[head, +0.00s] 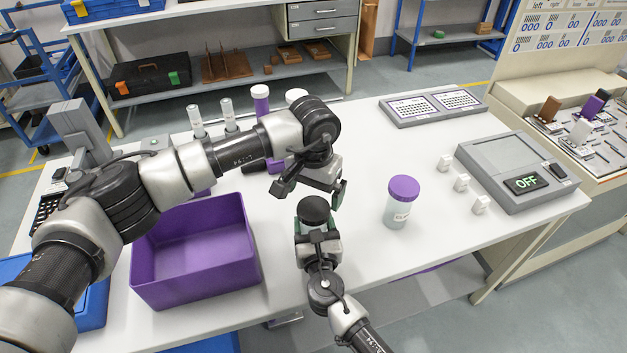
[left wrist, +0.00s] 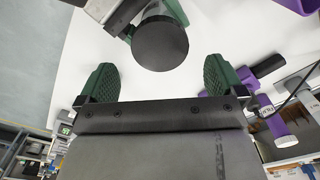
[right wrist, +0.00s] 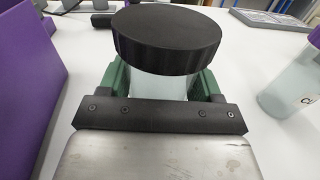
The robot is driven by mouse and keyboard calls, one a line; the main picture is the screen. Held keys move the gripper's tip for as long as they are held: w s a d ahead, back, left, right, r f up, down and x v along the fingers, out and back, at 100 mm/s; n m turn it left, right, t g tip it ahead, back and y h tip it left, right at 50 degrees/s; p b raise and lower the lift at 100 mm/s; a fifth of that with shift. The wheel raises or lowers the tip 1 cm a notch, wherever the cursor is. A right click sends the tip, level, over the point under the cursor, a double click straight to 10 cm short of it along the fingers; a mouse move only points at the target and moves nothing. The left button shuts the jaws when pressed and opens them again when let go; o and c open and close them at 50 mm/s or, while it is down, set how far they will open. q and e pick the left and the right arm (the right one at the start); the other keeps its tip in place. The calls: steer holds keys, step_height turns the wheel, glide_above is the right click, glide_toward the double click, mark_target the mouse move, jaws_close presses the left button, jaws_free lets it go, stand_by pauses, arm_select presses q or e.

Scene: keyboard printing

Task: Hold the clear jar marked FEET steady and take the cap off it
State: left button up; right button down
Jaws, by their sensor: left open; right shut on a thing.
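A clear jar (right wrist: 158,84) with a wide black cap (head: 314,209) stands upright between the fingers of my right gripper (head: 317,238), which is shut on its body. The cap also shows large in the right wrist view (right wrist: 167,40). No label shows on this jar, so I cannot read FEET on it. My left gripper (head: 310,192) is open and empty, just beyond and above the cap. In the left wrist view the black cap (left wrist: 160,44) lies ahead of the two green fingers, roughly centred between them and not gripped.
A second jar with a purple cap (head: 403,188) stands to the right, its label partly readable as "CL". A purple bin (head: 195,285) is at left. A grey device reading OFF (head: 510,170) and small white cubes are at right. Tubes stand behind my left arm.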

mark_target(314, 208)
arm_select(q)
steer(key=shift+f, duration=2.4)
